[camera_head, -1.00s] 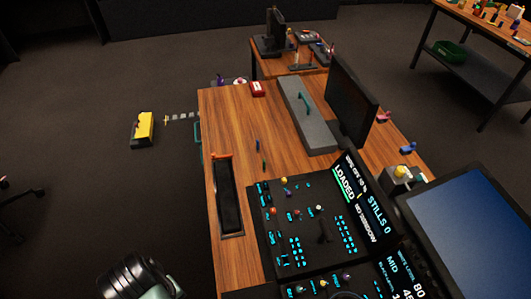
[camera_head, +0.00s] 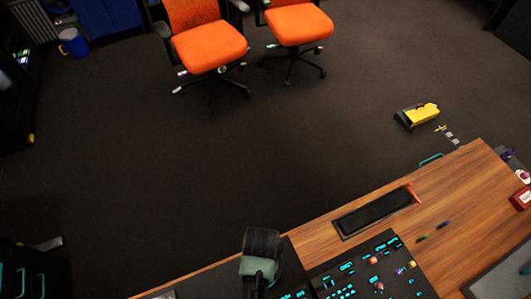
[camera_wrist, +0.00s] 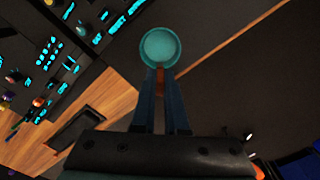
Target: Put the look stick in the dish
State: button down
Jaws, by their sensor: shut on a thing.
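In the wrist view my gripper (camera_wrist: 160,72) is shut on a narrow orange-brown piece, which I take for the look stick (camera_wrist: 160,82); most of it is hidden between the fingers. In the head view my wrist is at the bottom middle, over the desk's edge; the fingers, stick and dish are not visible there.
The black control panel (camera_head: 362,268) with lit cyan keys and knobs is right of my wrist. Two orange chairs (camera_head: 208,45) stand on open floor; a yellow-topped box (camera_head: 417,115) lies there.

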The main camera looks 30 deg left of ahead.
jog(key=shift+a+f+b, duration=0.1)
jog(key=shift+f+b, duration=0.4)
jog(key=shift+f, duration=0.1)
notch_tip(320, 180, down, 10)
jog(key=b, duration=1)
jog(key=shift+b, duration=0.4)
jog(key=shift+r, duration=0.1)
jog(key=c, duration=0.9)
grip_release()
jog(key=shift+o, duration=0.2)
notch_tip(320, 180, up, 7)
jog(key=p, duration=0.8)
jog(key=shift+r, duration=0.15)
